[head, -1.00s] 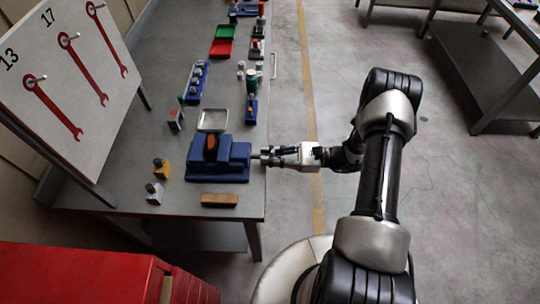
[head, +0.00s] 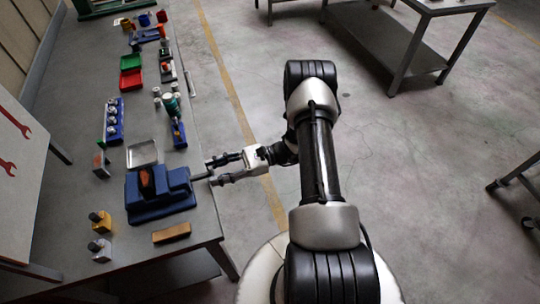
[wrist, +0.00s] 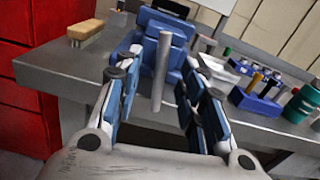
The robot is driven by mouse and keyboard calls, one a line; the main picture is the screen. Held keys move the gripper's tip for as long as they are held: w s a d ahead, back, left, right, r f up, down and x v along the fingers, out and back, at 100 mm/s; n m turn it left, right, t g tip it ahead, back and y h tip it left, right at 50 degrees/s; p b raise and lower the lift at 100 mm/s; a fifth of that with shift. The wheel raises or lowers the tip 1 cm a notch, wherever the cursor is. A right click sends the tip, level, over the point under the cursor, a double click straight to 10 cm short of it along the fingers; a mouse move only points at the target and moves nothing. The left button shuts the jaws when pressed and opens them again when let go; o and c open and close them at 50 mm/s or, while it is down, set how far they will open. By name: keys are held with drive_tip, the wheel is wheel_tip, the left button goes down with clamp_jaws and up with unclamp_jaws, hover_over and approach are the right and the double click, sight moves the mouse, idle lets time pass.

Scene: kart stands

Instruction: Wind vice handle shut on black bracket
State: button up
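The blue vice (head: 172,203) sits at the bench's near right edge; it also shows in the wrist view (wrist: 148,24). Its handle (head: 201,177) is a thin grey bar on the side facing my gripper. In the wrist view the handle (wrist: 161,78) stands between my fingers, with gaps on both sides. My gripper (head: 210,172) is open just off the bench edge, its fingers either side of the bar's end. An orange-brown piece (head: 147,178) with dark edges shows at the top of the vice.
A brush (head: 171,233) lies in front of the vice. A metal tray (head: 142,154), a blue socket rack (head: 113,122) and red and green bins (head: 131,71) stand farther along the bench (head: 85,161). Open floor lies right of the bench.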

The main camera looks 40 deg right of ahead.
drive_tip(key=b+v, duration=0.6)
drive_tip(key=v, duration=1.1)
drive_tip(key=shift+s+d, duration=0.15)
drive_tip(key=shift+d, duration=0.2)
idle(0.7)
idle(0.3)
drive_tip(key=v, duration=0.7)
drive_tip(key=shift+d, duration=0.25)
drive_tip(key=shift+s+r, duration=0.1)
drive_tip(key=shift+c, duration=0.3)
